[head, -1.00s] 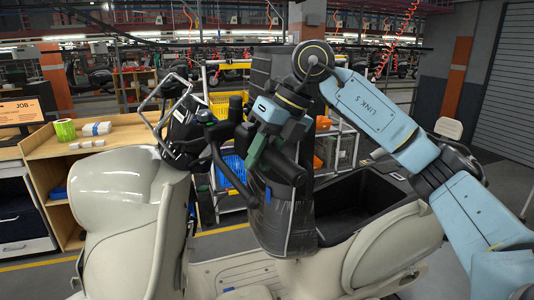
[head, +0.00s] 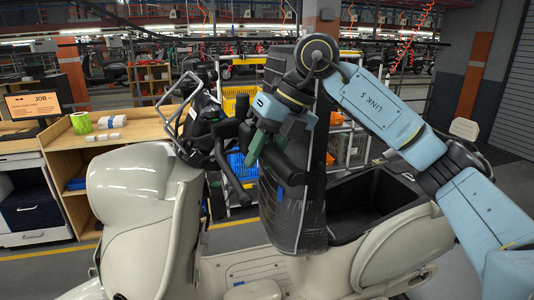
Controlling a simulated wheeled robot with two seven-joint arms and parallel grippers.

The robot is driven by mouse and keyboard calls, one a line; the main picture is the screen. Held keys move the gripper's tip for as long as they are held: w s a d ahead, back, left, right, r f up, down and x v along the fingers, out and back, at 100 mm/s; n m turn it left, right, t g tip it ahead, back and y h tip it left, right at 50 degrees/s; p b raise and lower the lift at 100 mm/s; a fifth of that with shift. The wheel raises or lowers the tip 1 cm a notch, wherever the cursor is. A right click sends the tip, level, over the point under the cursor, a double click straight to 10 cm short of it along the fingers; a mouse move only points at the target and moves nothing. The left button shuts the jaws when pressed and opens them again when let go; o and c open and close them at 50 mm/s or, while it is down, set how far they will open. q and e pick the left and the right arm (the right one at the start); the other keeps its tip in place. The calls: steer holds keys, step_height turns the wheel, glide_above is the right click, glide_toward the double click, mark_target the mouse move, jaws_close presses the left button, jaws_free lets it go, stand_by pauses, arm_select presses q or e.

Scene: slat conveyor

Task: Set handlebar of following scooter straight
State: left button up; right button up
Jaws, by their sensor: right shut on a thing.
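The cream scooter (head: 132,190) stands across the front of the view, its front shell at the left. Its black handlebar (head: 226,152) sits above the front shell, with black grips and a dark bar sloping down. My right gripper (head: 256,149), with green fingers, comes in from the right and is shut on the handlebar's near grip (head: 282,166). The fingers and wrist hide part of the grip, so the exact contact is hard to see. My left gripper is out of view.
The scooter's open black storage well (head: 365,205) is at the right. A wooden bench (head: 140,132) with a green roll (head: 81,123) and a job screen (head: 33,104) stand at the left. Yellow and blue bins are behind.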

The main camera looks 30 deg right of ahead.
mark_target(227, 163)
steer(key=shift+a+r, duration=0.2)
steer(key=shift+r, duration=0.05)
steer(key=shift+w+a+r+m, duration=0.1)
steer(key=shift+a+r+m, duration=0.25)
steer(key=shift+a, duration=0.3)
steer(key=shift+w+a+r+m, duration=0.1)
steer(key=shift+a+r+m, duration=0.2)
steer(key=shift+a, duration=0.3)
steer(key=shift+a+r+m, duration=0.25)
steer(key=shift+a, duration=0.1)
steer(key=shift+w+a+r+m, duration=0.15)
steer(key=shift+a+r+m, duration=0.1)
steer(key=shift+a, duration=0.2)
steer(key=shift+w+a+r+m, duration=0.15)
steer(key=shift+a+m, duration=0.1)
steer(key=shift+a, duration=0.2)
steer(key=o, duration=1.1)
steer(key=shift+s+a, duration=0.1)
steer(key=shift+c, duration=0.2)
steer(key=shift+f, duration=0.1)
